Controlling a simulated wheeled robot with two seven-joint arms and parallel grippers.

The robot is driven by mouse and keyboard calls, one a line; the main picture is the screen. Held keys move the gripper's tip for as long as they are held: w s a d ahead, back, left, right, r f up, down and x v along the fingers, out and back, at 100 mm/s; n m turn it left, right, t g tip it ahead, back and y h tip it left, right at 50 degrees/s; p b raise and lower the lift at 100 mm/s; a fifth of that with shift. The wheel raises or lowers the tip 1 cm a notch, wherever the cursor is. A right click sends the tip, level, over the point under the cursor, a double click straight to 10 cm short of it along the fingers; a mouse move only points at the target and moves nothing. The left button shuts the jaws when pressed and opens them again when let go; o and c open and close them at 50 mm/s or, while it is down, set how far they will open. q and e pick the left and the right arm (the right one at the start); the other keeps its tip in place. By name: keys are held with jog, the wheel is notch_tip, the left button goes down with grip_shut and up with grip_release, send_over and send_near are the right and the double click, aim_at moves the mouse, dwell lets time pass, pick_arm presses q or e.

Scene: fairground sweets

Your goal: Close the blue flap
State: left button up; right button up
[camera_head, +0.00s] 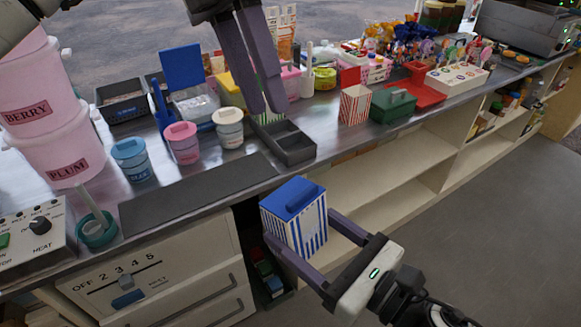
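A blue flap (183,66) stands raised at the back of a clear-sided bin (195,103) on the counter. The bin holds pale contents. My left gripper (267,110) hangs over the counter to the right of the bin, apart from the flap. My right gripper (322,245) is shut on a blue-and-white striped box (296,222) with a blue lid, held in the air in front of the counter edge.
Blue, pink and cream tubs (183,143) stand in front of the bin. A dark divided tray (288,144) lies below the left gripper. A black basket (122,103) is left of the bin. A dark mat (198,192) lies along the front edge.

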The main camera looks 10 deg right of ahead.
aim_at(299, 194)
pick_arm(q)
jog(key=x, duration=1.1)
jog(key=shift+s+d+f, duration=0.1)
jog(key=shift+s+f, duration=0.1)
jog(key=shift+f, duration=0.15)
grip_shut()
grip_release()
jog(key=shift+r, duration=0.1)
jog(key=v, duration=1.2)
jog(key=shift+w, duration=0.1)
